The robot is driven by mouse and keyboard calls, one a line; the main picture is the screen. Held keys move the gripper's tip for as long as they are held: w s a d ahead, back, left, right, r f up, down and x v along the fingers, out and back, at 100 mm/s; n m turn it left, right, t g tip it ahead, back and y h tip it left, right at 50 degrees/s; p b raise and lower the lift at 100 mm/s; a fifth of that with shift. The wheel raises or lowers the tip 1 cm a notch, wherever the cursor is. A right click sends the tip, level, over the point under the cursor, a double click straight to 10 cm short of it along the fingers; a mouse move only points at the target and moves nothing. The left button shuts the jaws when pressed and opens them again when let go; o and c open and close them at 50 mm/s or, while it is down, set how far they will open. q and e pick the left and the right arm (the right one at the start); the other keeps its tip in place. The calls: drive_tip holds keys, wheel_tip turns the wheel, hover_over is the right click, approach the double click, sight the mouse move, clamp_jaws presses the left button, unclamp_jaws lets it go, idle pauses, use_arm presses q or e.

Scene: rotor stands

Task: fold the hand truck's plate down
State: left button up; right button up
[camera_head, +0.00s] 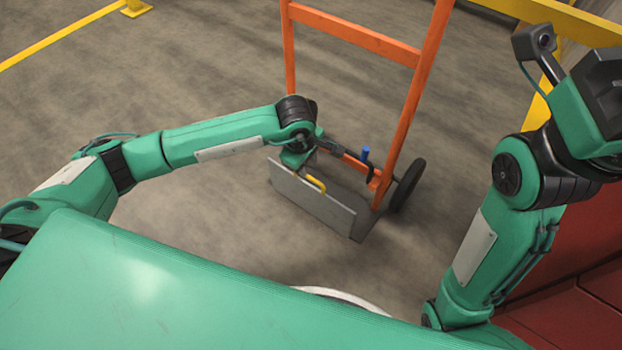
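The hand truck has an orange frame (408,105) and stands upright on the floor. Its grey plate (312,210) is at the foot of the frame, with its broad face steeply tilted toward me. A small yellow handle (316,183) is at the plate's upper edge. A blue-topped lever (365,153) stands by the frame's lower bar. My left gripper (298,162) is just above and behind the plate's upper edge, beside the yellow handle. Its fingers are mostly hidden by my wrist, so contact is unclear. My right gripper (606,100) is raised at the right edge, away from the truck; its fingers cannot be made out.
A black wheel (407,185) is at the truck's right side. A yellow rail (555,20) runs along the upper right, and red surfaces (570,285) are at lower right.

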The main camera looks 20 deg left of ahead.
sight(312, 178)
use_arm(q)
drive_tip(key=f+b, duration=0.1)
drive_tip(key=f, duration=0.1)
drive_tip(key=w+f+b, duration=0.1)
drive_tip(key=f, duration=0.1)
drive_tip(key=f+b, duration=0.1)
drive_tip(key=f, duration=0.2)
drive_tip(key=shift+w+d, duration=0.2)
drive_tip(key=shift+d, duration=0.1)
drive_tip(key=shift+c, duration=0.3)
clamp_jaws()
